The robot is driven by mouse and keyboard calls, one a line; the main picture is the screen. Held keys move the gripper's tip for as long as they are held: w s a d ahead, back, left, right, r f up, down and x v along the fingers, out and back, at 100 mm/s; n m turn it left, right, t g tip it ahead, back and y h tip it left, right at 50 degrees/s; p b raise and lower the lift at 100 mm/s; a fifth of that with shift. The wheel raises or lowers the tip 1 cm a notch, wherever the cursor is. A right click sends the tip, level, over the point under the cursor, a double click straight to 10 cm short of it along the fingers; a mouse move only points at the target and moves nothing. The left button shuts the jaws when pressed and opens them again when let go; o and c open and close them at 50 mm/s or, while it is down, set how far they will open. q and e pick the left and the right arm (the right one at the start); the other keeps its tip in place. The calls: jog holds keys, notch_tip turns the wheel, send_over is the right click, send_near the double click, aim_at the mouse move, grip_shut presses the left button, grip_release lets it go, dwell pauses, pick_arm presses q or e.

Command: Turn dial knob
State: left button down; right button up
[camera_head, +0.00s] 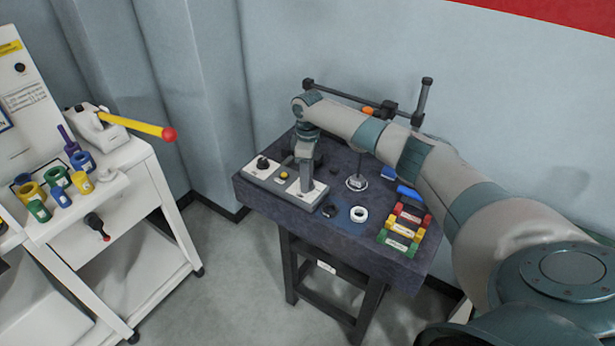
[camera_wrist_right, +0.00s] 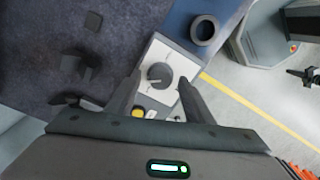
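A grey control box (camera_head: 268,182) with white plates sits at the left front of the dark table. Its left plate carries a black knob (camera_head: 262,163), and a yellow button (camera_head: 284,174) lies between the plates. In the right wrist view, a round dark dial knob (camera_wrist_right: 160,76) on a white plate shows between the spread fingers of my right gripper (camera_wrist_right: 158,82). The fingers are open, with a gap on each side of the knob. My left gripper is not in view.
The dark table (camera_head: 300,228) also holds a white ring (camera_head: 359,214), a dark ring (camera_wrist_right: 203,30), and red, yellow and green blocks (camera_head: 404,230) at right. A post on a round base (camera_head: 357,182) stands behind. A white cart (camera_head: 120,190) stands at left.

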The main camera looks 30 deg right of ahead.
notch_tip(320, 180, up, 17)
jog(key=b, duration=0.5)
jog(key=shift+w+d+r, duration=0.2)
jog(key=shift+w+d, duration=0.05)
dwell(0.6)
